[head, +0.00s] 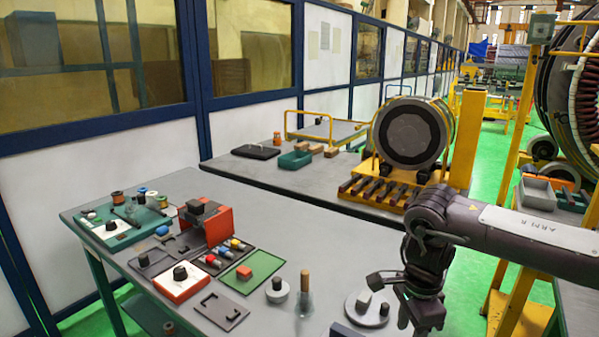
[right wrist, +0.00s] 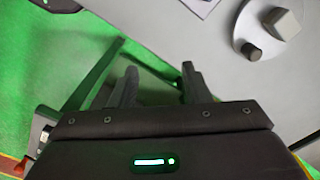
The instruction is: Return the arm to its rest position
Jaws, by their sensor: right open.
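My right arm (head: 510,230) reaches in from the right side of the head view, with its wrist bent down. My right gripper (head: 420,318) hangs at the bottom edge of the head view, and its fingertips are partly cut off there. In the right wrist view, my right gripper (right wrist: 158,80) is open and empty. Its fingers are over the table edge (right wrist: 200,45), with green floor (right wrist: 30,80) and a dark table frame visible below. My left gripper does not show in either view.
A round grey base (head: 367,310) with a dark knob is just left of my right gripper. The near table (head: 130,255) also bears a red box (head: 212,222), a green mat (head: 250,272) and a wooden-handled tool (head: 304,283). A rear bench holds a large motor (head: 410,135).

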